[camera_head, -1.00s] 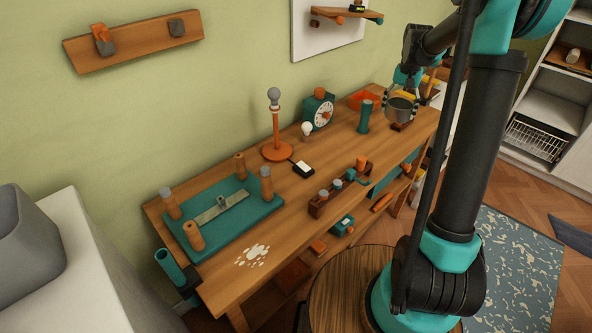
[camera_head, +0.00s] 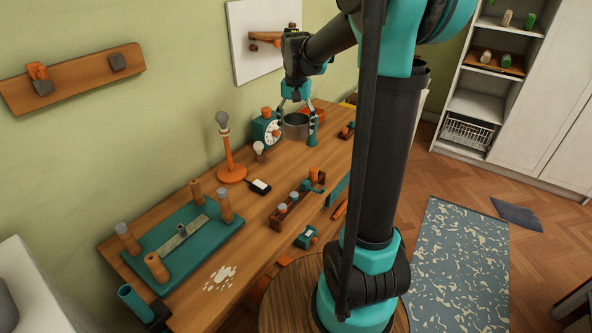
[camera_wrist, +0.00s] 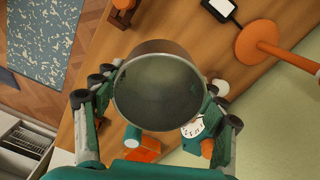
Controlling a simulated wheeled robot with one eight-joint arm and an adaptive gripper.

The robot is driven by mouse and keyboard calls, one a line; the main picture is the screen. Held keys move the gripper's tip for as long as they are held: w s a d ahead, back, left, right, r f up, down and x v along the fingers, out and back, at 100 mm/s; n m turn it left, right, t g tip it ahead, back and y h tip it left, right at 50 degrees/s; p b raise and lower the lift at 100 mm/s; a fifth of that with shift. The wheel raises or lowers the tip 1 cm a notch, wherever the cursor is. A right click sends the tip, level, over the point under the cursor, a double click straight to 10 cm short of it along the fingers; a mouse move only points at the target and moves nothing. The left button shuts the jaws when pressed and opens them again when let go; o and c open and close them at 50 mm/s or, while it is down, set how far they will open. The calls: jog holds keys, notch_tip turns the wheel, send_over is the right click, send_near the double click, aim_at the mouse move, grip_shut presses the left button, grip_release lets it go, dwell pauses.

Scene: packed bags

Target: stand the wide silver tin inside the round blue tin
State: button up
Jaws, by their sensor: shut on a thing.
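The wide silver tin (camera_head: 296,130) is held upright over the far part of the workbench, beside the clock. In the wrist view the silver tin (camera_wrist: 158,92) fills the middle, its round open mouth facing the camera and its inside looking empty. My gripper (camera_head: 297,117) is shut on it, with one finger on each side; the fingers also show in the wrist view (camera_wrist: 160,88). I cannot tell whether its base touches the bench. I cannot make out a round blue tin in either view; the slim teal cylinder (camera_wrist: 132,136) shows just past the silver tin.
The wooden workbench (camera_head: 185,260) carries a teal clock (camera_head: 265,130), an orange lamp (camera_head: 231,172), a small bulb (camera_head: 259,150), a rack (camera_head: 291,207) and a teal board with pegs (camera_head: 175,243). An orange tray (camera_wrist: 146,152) lies near the teal cylinder.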

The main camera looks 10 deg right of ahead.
aim_at(296, 174)
notch_tip(296, 174, down, 17)
jog(key=shift+r, duration=0.1)
dwell(0.3)
jog(key=o, duration=1.1)
